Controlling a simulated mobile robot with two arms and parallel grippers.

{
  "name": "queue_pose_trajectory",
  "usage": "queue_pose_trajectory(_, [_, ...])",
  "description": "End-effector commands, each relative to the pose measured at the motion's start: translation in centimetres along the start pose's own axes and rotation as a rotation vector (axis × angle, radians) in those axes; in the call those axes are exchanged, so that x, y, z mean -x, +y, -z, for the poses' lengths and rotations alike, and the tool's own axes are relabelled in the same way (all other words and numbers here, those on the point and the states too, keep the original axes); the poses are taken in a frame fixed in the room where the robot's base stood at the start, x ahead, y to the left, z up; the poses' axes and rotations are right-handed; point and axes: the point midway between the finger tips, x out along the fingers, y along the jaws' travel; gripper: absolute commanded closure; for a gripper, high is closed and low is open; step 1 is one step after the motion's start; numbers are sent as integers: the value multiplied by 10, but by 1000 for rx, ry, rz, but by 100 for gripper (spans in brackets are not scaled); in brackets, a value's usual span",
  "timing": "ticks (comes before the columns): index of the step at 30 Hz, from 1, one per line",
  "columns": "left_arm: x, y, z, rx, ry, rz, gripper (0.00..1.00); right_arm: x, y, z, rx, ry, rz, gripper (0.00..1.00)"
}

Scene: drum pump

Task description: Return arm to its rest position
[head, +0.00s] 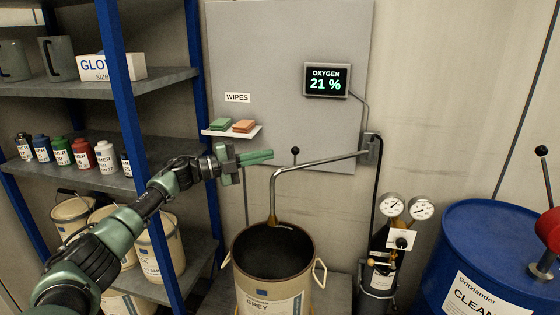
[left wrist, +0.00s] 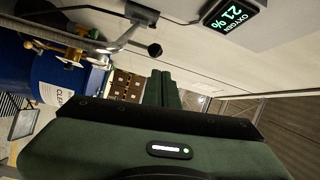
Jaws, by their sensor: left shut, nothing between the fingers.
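My left arm reaches in from the left in the head view. Its green left gripper (head: 258,157) is shut and empty, its fingers pointing right in front of the grey wall panel. The left wrist view also shows the closed fingers (left wrist: 163,90). A metal pipe arm (head: 325,160) runs from a wall bracket (head: 371,150) and bends down at its left end over an open drum labelled GREY (head: 275,292). A black knob (head: 294,151) stands up from the pipe, right of the fingertips and apart from them. The knob (left wrist: 154,49) also shows in the left wrist view. My right gripper is out of view.
A small wipes shelf (head: 232,132) with green and orange wipes is just above the gripper. A blue-posted rack (head: 125,90) with bottles and pails stands left. Gauges (head: 405,206) and a blue drum (head: 480,235) stand right. An oxygen display (head: 326,80) reads 21 %.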

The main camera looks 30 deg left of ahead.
Motion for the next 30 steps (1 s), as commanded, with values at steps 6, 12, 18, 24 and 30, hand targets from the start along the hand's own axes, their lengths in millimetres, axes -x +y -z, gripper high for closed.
queue_pose_trajectory(6, [16,-1,-8,0,1,0,100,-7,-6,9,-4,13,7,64])
queue_pose_trajectory(12, [16,-2,-8,0,2,0,100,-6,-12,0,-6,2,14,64])
queue_pose_trajectory(18, [16,-2,-7,0,2,0,100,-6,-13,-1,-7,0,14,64])
queue_pose_trajectory(24, [14,0,-6,3,2,1,100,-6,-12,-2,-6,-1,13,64])
queue_pose_trajectory(30, [-30,48,15,85,-45,54,100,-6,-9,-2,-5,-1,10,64])
